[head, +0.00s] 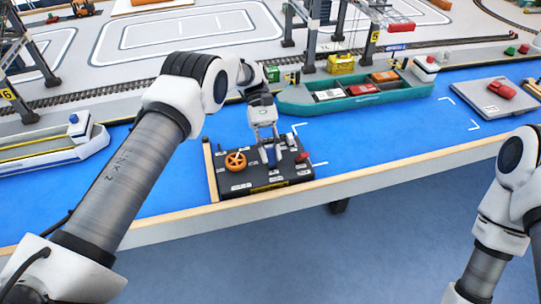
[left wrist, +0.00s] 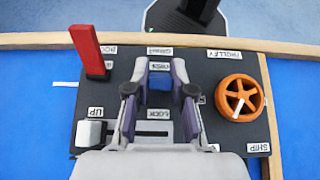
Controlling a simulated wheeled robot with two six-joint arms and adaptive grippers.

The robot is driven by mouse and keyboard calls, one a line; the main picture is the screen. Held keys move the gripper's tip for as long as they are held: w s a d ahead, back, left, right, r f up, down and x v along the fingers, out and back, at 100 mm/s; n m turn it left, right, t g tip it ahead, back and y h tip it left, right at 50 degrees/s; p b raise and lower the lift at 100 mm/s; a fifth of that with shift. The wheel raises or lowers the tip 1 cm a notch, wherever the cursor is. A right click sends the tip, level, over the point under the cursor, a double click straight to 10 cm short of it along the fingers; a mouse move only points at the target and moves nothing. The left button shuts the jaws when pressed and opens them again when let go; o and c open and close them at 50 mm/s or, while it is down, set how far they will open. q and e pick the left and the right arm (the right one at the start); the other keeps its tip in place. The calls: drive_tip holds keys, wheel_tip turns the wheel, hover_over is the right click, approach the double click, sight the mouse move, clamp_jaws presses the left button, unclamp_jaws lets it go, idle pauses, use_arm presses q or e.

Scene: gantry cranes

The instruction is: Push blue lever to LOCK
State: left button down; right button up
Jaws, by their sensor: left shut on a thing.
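The dark control panel (head: 262,184) sits at the front edge of the blue table, and it fills the middle of the left wrist view (left wrist: 205,72). My left gripper (head: 267,148) reaches down over it. In the left wrist view, its two fingers (left wrist: 160,80) are closed around the blue lever (left wrist: 160,88), which is partly hidden between them. A LOCK label (left wrist: 158,114) lies on the panel on the palm side of the lever. Another label (left wrist: 160,66) lies near the fingertips, partly covered. The lever's exact tilt cannot be told. My right gripper is out of view.
On the panel are an orange wheel (head: 236,161), a red lever (head: 302,157) and a grey lever (left wrist: 91,133) by the UP label. A wooden rim (left wrist: 35,40) borders the table. A teal ship (head: 350,97) with containers lies behind the panel.

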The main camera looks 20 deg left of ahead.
sight(270, 149)
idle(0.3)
use_arm(q)
drive_tip(key=c, duration=1)
unclamp_jaws()
wheel_tip(270, 149, up, 10)
drive_tip(key=shift+f, duration=0.1)
